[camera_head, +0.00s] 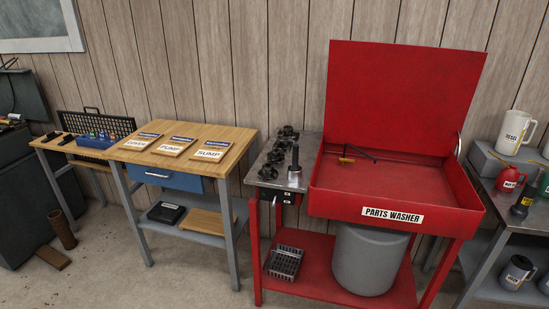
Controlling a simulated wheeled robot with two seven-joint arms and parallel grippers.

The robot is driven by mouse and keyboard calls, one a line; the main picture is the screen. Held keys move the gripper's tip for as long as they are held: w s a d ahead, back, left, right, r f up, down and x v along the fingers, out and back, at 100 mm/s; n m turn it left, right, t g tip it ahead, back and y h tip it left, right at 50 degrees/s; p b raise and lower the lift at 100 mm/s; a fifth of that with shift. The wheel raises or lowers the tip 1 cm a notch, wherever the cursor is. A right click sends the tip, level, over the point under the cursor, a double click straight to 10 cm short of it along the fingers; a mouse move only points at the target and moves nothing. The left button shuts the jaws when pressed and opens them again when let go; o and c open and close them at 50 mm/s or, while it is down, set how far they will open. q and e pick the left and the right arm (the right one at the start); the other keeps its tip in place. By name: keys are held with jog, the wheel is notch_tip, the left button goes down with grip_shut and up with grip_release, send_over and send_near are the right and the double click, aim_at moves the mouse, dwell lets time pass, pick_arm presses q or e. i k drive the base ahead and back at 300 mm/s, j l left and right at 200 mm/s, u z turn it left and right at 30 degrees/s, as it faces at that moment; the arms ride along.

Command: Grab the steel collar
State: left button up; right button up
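I cannot make out a steel collar for certain. Several small dark round parts (267,172) sit in a row on a narrow steel-topped stand (296,184) left of the parts washer, too small to identify. Neither of my grippers shows in this view.
The red parts washer (345,204) has its lid up and a brass-coloured fitting in its basin. A wooden bench (232,142) with labelled boards stands to the left. A bench with jugs (513,140) is at right. The concrete floor (190,285) in front is clear.

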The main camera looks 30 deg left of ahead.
aim_at(268, 173)
jog(key=i+j+z, duration=0.25)
jog(key=j, duration=0.8)
jog(key=j+z, duration=0.25)
jog(key=j, duration=0.8)
jog(key=k, duration=0.05)
